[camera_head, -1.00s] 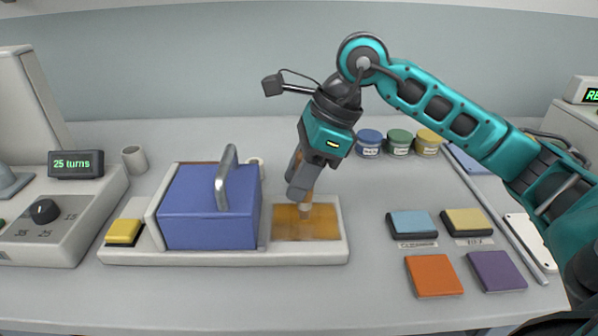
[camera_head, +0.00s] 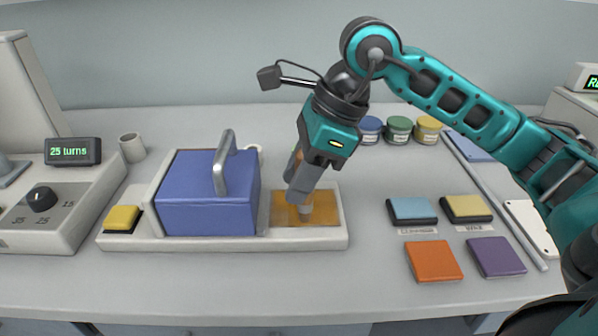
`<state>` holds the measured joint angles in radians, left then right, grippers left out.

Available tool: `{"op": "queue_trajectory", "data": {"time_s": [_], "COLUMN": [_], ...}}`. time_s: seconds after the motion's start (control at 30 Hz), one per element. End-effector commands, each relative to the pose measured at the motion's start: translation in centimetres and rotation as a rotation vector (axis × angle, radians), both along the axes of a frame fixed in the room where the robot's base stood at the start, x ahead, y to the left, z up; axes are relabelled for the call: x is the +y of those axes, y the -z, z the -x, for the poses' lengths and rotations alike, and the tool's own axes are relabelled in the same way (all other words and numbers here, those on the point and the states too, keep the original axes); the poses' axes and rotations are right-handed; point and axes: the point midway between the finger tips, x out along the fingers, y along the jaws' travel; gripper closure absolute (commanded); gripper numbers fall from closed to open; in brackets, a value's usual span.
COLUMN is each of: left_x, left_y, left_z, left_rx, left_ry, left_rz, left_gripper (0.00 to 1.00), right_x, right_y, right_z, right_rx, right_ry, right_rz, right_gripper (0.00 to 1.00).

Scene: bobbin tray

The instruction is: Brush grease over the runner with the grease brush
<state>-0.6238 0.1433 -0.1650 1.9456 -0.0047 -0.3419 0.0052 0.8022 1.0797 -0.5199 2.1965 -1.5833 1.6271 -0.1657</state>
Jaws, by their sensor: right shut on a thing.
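My right gripper (camera_head: 299,184) is shut on the grease brush (camera_head: 305,211), a wooden-handled brush held nearly upright with its pale tip pointing down. The tip is at the amber-brown surface (camera_head: 325,208) in the right part of the long white tray (camera_head: 190,243); I cannot tell whether it touches. A blue block with a grey handle (camera_head: 208,195) sits in the middle of the tray. I cannot tell for sure which part is the runner. My left gripper is not in view.
A yellow pad (camera_head: 122,218) is at the tray's left end. A console with a "25 turns" display (camera_head: 73,151) and a cup (camera_head: 132,147) stand left. Jars (camera_head: 398,130) stand behind. Coloured pads (camera_head: 434,261) lie right. The table front is clear.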

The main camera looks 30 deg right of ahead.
Motion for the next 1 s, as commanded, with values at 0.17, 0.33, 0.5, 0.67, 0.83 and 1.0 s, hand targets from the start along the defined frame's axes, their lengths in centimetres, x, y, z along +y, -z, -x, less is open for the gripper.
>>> {"op": "queue_trajectory", "data": {"time_s": [0.17, 0.33, 0.5, 0.67, 0.83, 1.0], "left_x": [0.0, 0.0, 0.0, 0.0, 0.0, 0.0], "left_y": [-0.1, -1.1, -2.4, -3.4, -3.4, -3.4], "left_z": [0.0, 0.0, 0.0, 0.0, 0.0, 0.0], "left_rx": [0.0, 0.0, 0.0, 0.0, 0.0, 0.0], "left_ry": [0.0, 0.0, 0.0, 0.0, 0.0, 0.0], "left_rz": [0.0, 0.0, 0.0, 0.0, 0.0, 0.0], "left_gripper": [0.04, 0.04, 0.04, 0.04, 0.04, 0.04], "right_x": [0.0, 0.0, 0.0, 0.0, 0.0, 0.0], "right_y": [-0.2, -1.4, -3.2, -4.5, -4.6, -4.6], "right_z": [0.0, -0.1, -0.1, 0.0, 0.0, -0.1], "right_rx": [-0.001, -0.002, -0.002, 0.0, 0.0, 0.0], "right_ry": [0.0, 0.001, 0.001, 0.001, 0.001, 0.0], "right_rz": [0.0, 0.0, 0.001, 0.0, 0.0, -0.001], "right_gripper": [0.96, 0.96, 0.96, 0.96, 0.96, 0.96]}}
